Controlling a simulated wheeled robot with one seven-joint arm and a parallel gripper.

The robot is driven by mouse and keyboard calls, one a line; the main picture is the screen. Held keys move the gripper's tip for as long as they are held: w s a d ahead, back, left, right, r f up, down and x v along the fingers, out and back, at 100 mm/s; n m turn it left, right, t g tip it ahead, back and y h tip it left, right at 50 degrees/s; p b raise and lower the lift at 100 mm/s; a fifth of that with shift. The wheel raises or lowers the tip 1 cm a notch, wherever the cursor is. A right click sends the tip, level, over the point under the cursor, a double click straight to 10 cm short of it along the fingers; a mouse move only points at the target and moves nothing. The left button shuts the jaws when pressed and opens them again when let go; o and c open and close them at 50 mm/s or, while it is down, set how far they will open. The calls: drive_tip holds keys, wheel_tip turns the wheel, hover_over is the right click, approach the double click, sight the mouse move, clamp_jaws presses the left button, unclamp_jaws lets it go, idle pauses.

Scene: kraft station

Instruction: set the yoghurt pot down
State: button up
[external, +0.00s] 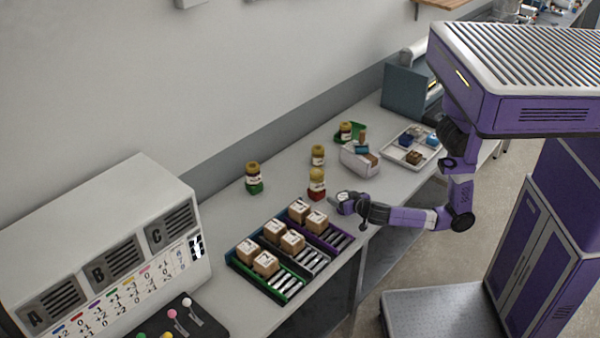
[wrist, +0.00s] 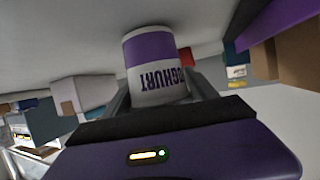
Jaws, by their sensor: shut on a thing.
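The yoghurt pot (wrist: 157,62) is white with a purple band and dark lettering that reads upside down in the wrist view. It sits between the two fingers of my gripper (wrist: 160,92), which are shut on it. In the external view my gripper (external: 340,203) is low over the counter, just right of a red jar with a yellowish lid and beyond the crate with the purple edge. The pot is too small and covered there to make out clearly. I cannot tell whether its base touches the counter.
The jar (external: 317,185) stands close to my gripper. Edged crates (external: 282,290) with several cartons lie in front. More jars (external: 254,178), a white box (external: 352,160) and a white tray (external: 430,147) stand along the counter. Bare counter (external: 395,185) lies right of my gripper.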

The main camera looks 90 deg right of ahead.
drive_tip(key=shift+f, duration=0.2)
drive_tip(key=o, duration=1.5)
drive_tip(key=shift+r, duration=0.1)
drive_tip(key=shift+r, duration=0.15)
drive_tip(key=b+v, duration=0.1)
drive_tip(key=v, duration=1.1)
drive_tip(key=shift+s, duration=0.1)
